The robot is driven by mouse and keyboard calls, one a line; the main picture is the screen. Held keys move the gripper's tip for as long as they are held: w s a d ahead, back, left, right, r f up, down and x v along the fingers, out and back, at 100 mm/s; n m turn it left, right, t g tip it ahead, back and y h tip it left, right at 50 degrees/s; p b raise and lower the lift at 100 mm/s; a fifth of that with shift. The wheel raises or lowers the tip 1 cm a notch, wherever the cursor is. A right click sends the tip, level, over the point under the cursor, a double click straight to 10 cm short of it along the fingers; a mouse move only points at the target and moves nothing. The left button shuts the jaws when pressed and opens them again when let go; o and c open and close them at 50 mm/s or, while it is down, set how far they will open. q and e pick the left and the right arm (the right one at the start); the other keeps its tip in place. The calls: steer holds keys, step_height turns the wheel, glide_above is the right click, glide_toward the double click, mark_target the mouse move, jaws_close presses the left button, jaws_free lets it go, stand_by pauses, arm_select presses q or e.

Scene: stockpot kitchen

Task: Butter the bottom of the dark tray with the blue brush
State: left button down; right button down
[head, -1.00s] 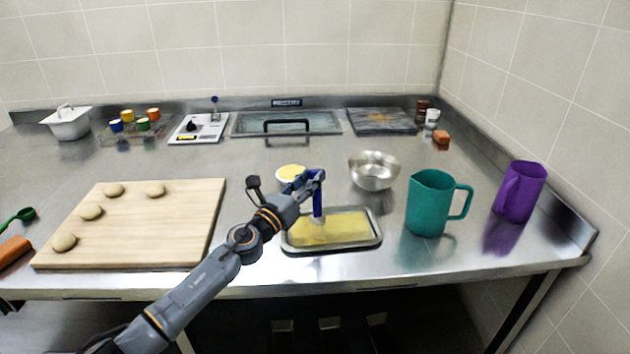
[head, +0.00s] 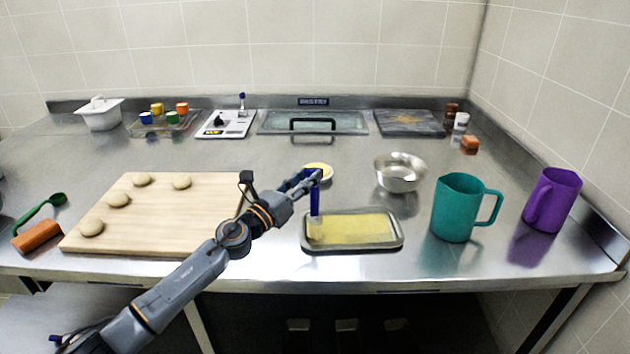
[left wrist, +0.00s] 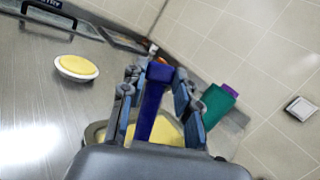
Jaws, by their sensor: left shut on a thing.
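The tray (head: 398,243) lies on the steel counter, and its bottom shows yellow over most of its area. My left gripper (head: 314,178) is shut on the upright handle of the blue brush (head: 315,200). The brush's pale bristles point down at the left end of the tray; whether they touch it I cannot tell for sure. In the left wrist view the blue brush (left wrist: 153,100) stands between the fingers, with part of the tray (left wrist: 96,133) behind it. A small white dish of yellow butter (head: 319,171) sits behind the tray. My right gripper is not in view.
A wooden board (head: 150,225) with several dough balls lies to the left. A steel bowl (head: 400,176) stands behind the tray. A teal jug (head: 456,208) and a purple jug (head: 552,200) stand to the right. Bare counter lies between the tray and the teal jug.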

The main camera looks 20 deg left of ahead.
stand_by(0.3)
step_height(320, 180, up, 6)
steer(key=p, duration=0.6)
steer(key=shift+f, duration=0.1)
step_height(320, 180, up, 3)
steer(key=p, duration=0.2)
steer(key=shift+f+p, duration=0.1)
steer(key=shift+p, duration=0.25)
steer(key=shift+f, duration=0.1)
stand_by(0.5)
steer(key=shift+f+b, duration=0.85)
steer(key=shift+b, duration=0.1)
